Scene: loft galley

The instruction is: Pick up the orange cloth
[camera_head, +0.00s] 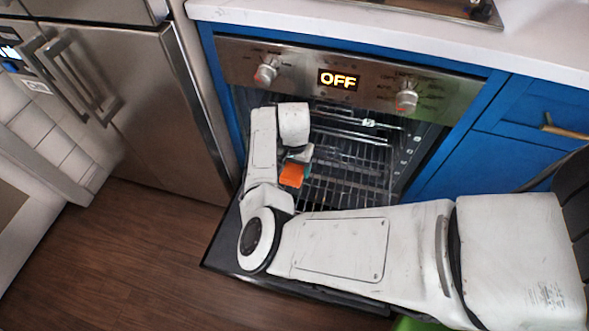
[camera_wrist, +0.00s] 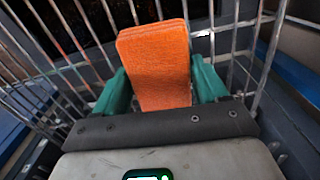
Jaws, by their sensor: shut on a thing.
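The orange cloth (camera_wrist: 158,62) stands folded between the two green fingers of my gripper (camera_wrist: 155,88) in the wrist view. The fingers are shut on its sides. In the head view the cloth (camera_head: 292,175) shows as a small orange patch at the end of my arm, in front of the oven racks. My gripper (camera_head: 300,155) is mostly hidden there behind the wrist. The cloth's lower end is hidden by the gripper body in the wrist view.
The oven (camera_head: 345,88) is open, with its display reading OFF. Its wire racks (camera_head: 350,170) lie behind the cloth. The lowered door (camera_head: 222,250) is under my arm. A steel fridge (camera_head: 150,100) stands left, blue cabinets (camera_head: 530,120) right. Wood floor (camera_head: 120,260) is clear at lower left.

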